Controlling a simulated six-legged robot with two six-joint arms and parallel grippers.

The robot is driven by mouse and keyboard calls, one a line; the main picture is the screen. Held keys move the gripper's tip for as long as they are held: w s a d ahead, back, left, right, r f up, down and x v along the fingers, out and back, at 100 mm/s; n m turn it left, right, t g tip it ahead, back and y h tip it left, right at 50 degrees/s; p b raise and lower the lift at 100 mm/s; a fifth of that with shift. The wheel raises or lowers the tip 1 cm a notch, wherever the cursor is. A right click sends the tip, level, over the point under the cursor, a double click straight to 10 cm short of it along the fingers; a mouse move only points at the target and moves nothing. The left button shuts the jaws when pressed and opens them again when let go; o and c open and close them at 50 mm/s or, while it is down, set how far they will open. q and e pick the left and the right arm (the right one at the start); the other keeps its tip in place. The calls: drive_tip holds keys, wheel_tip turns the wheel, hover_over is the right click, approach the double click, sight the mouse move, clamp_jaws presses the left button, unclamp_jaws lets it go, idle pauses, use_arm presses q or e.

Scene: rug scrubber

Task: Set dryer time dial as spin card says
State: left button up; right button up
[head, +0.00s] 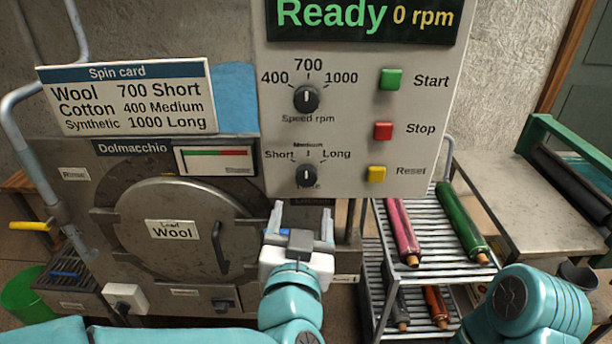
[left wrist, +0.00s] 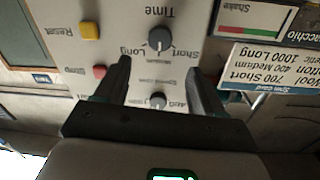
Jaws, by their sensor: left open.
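The spin card (head: 130,97) reads Wool 700 Short, Cotton 400 Medium, Synthetic 1000 Long. The load label (head: 171,230) on the round door reads Wool. The time dial (head: 306,174) is a dark knob below the speed dial (head: 306,98). Its mark points up, at about Medium between Short and Long. The speed dial points up at 700. My left gripper (head: 301,222) is open and empty, just below the time dial in the head view. In the left wrist view, which is upside down, the time dial (left wrist: 160,39) lies beyond the open fingers (left wrist: 158,72), apart from them.
The display (head: 365,17) reads Ready, 0 rpm. Green Start (head: 390,79), red Stop (head: 383,130) and yellow Reset (head: 376,173) buttons sit right of the dials. A rack (head: 420,232) with rolled rugs stands to the right. My right arm shows at lower right.

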sight(306, 179)
use_arm(q)
drive_tip(key=w, duration=0.3)
drive_tip(key=w+p, duration=0.1)
drive_tip(key=w, duration=0.3)
drive_tip(key=w+p, duration=0.1)
drive_tip(key=w, duration=0.3)
drive_tip(key=shift+d+f, duration=0.1)
drive_tip(key=shift+d, duration=0.25)
drive_tip(key=shift+s, duration=0.1)
drive_tip(key=c, duration=1.1)
